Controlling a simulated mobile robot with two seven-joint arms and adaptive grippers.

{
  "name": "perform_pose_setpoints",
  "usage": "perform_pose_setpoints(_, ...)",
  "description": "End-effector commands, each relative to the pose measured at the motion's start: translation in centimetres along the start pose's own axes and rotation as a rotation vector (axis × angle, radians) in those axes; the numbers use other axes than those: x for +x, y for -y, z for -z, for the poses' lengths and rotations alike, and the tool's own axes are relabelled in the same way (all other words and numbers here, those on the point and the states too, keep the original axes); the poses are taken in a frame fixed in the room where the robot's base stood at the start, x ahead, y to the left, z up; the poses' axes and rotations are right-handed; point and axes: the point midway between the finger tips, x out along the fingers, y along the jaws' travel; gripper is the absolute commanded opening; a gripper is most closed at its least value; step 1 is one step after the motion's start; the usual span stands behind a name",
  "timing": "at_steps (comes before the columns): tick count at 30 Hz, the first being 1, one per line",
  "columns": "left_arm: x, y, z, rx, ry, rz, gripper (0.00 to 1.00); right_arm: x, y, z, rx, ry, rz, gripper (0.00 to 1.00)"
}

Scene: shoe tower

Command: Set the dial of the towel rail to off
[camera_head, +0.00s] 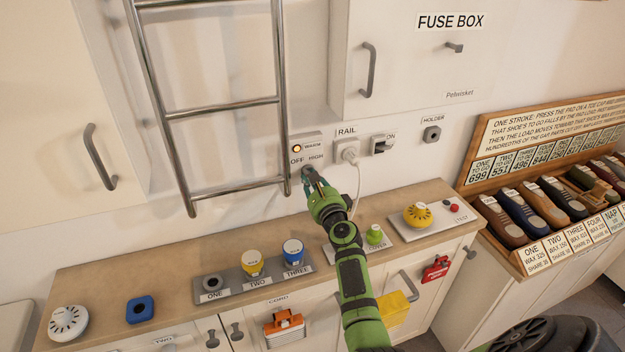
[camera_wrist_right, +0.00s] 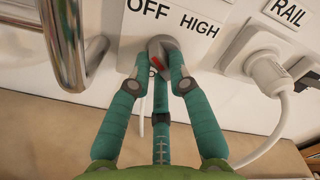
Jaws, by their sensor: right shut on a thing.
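The towel rail's control box (camera_head: 303,143) is on the wall beside the chrome rail (camera_head: 222,107), with the labels WARM, OFF and HIGH. Its dial, a grey round knob with a red mark (camera_wrist_right: 165,52), sits below and between OFF and HIGH in the right wrist view. I cannot tell surely which label the mark points to. A small amber lamp (camera_head: 297,149) glows on the box. My right gripper (camera_head: 308,176) is shut on the dial, its teal fingers around it (camera_wrist_right: 160,75); the dial is mostly hidden in the head view. My left gripper is not in view.
A white plug (camera_head: 349,154) with a hanging cord is in the RAIL socket just right of the dial. A switch (camera_head: 381,144) marked ON is further right. The counter (camera_head: 170,275) below holds coloured knobs and jars. The fuse box cabinet overhangs at upper right.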

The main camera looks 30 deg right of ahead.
Motion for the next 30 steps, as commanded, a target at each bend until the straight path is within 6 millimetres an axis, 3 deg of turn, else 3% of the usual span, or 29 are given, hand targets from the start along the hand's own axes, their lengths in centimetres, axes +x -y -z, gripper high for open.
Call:
perform_pose_setpoints(9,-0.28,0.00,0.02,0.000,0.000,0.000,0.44,-0.01,-0.11,-0.05,0.105,0.000,-0.003,0.00)
perform_pose_setpoints(24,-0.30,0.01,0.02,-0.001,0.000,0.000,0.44,-0.01,-0.11,-0.07,0.122,0.000,-0.002,0.00)
perform_pose_setpoints(25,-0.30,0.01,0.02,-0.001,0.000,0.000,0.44,-0.01,-0.11,-0.07,0.122,0.000,-0.002,0.32)
perform_pose_setpoints(26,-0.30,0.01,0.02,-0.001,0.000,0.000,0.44,-0.01,-0.11,-0.07,0.122,0.000,-0.002,0.44)
perform_pose_setpoints(30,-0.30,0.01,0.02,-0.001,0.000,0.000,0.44,0.00,-0.07,-0.06,0.120,0.000,-0.001,0.44)
